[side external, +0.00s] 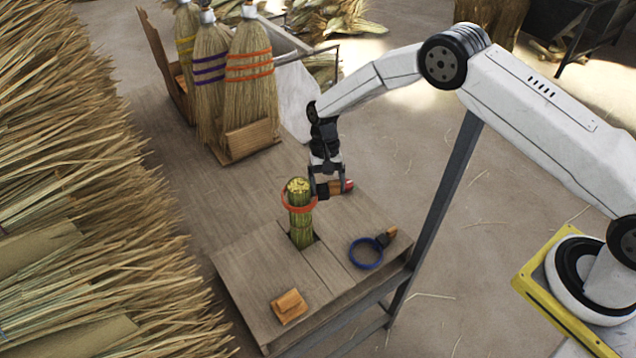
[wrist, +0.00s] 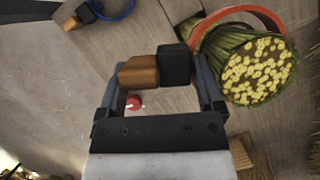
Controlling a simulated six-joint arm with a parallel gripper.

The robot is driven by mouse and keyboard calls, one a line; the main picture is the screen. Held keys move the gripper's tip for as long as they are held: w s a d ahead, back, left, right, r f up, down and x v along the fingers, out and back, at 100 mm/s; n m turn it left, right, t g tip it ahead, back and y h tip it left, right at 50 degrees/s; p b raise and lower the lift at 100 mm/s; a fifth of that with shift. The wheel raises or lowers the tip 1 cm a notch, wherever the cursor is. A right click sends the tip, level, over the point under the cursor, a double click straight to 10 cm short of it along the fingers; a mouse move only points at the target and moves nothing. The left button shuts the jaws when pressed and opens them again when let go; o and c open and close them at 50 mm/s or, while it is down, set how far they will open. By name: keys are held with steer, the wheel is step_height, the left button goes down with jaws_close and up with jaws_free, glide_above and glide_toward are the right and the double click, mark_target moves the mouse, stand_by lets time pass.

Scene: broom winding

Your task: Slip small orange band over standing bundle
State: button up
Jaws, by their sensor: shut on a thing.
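The small orange band (side external: 285,205) is a ring around the standing bundle (side external: 300,228), a little below its cut top. In the wrist view the band (wrist: 238,12) arcs past the far side of the bundle's cut end (wrist: 258,72); its near side is hidden. The bundle stands upright in a dark slot in the wooden table (side external: 240,265). My gripper (side external: 327,190) is just right of the bundle, at about the band's height. In the wrist view its fingers (wrist: 157,78) are shut on the band's brown and black handle (wrist: 138,72).
A blue ring with a handle (side external: 366,254) lies on the table at right. A small wooden block (side external: 289,306) is near the front. Bound brooms (side external: 249,85) stand behind. Straw (side external: 90,200) is heaped at left. A small red piece (wrist: 134,102) shows between my fingers.

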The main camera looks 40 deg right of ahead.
mark_target(326, 236)
steer(key=shift+f, duration=8)
steer(key=o, duration=1)
steer(key=shift+a, duration=0.1)
steer(key=v, duration=0.6)
steer(key=shift+w, duration=0.1)
steer(key=shift+w+d+r, duration=0.1)
steer(key=shift+d+r, duration=0.05)
steer(key=shift+r, duration=0.25)
steer(key=shift+w+d+r, duration=0.15)
steer(key=shift+d+r, duration=0.05)
steer(key=shift+r, duration=0.15)
